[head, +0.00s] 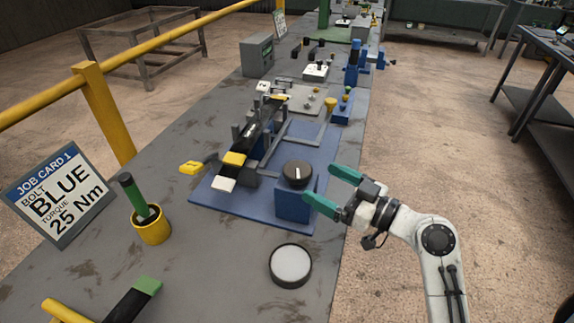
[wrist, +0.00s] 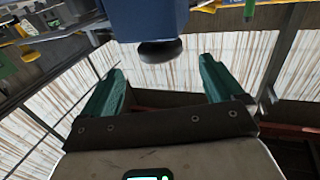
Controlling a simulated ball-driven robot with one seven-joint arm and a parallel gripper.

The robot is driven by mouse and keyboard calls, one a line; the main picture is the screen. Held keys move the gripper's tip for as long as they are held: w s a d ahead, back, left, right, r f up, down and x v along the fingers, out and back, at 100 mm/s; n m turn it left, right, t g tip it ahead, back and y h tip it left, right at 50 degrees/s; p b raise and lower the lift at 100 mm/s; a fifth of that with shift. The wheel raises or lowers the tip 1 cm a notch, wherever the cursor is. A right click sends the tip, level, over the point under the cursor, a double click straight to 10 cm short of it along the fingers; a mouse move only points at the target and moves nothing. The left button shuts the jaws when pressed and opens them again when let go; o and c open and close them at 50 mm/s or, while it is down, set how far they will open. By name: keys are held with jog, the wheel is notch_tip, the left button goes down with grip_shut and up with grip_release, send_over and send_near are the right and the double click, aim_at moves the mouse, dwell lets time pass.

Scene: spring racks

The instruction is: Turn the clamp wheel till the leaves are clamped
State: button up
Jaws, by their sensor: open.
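The clamp wheel (head: 297,174) is a dark round knob with a pale mark on its top. It sits on a blue block (head: 293,207) at the front right of the blue base plate. The dark leaves (head: 262,130) lie lengthwise in the fixture to its left; whether they are pressed tight cannot be told. My gripper (head: 333,190) has green fingers spread apart, empty, just right of the block. In the wrist view the wheel (wrist: 160,50) shows ahead of the gap between the fingers (wrist: 162,72), below the blue block (wrist: 145,18), apart from both fingers.
A round white-topped disc (head: 290,264) lies on the bench in front. A yellow cup (head: 151,229) with a green-handled tool stands at left near the job card (head: 60,195). A grey box (head: 257,55) stands farther back.

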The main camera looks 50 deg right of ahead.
aim_at(291, 165)
jog(key=w+p, duration=0.2)
jog(key=w, duration=0.7)
jog(key=shift+w+a+p, duration=0.15)
jog(key=shift+w+p, duration=0.15)
jog(key=shift+c, duration=0.4)
jog(key=c, duration=0.9)
